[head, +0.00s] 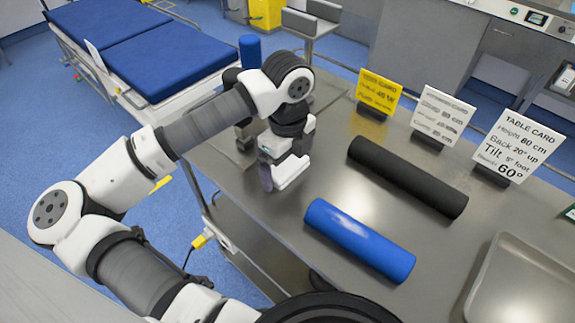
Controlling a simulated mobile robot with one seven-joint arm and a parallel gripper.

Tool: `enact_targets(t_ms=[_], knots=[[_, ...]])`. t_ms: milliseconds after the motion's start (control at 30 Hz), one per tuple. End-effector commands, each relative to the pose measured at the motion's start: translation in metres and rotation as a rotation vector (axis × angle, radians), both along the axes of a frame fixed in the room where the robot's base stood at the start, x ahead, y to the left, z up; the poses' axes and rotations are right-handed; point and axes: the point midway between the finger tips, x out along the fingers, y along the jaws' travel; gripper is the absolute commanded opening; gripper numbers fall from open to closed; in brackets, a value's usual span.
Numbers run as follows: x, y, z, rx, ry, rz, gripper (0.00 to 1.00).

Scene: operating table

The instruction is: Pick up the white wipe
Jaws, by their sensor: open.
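My gripper (276,184) points down over the left part of the steel table (290,215), left of the blue roll. Its jaws are open, and I see nothing clearly held in them. I cannot make out a white wipe as a separate thing in the head view. The white shape at the gripper's end may be part of the gripper. The table right under and behind the gripper is hidden by it and my arm.
A blue roll (360,241) and a black roll (407,177) lie on the table. Yellow (378,92) and white cards (442,115) (518,145) stand along its back. A metal tray (522,290) lies at right. A blue-padded bed (160,60) stands behind at left.

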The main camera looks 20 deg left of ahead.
Motion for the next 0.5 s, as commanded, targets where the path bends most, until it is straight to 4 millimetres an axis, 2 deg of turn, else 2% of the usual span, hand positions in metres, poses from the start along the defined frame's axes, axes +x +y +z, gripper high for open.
enact_targets(t_ms=[67, 300, 500], knots=[[0.0, 0.0001, 0.0001, 0.0, 0.0, 0.0, 0.99], [0.0001, 0.0002, 0.0004, 0.0, 0.0, 0.0, 0.69], [0.0001, 0.0003, 0.0007, 0.001, 0.0, 0.0, 0.69]])
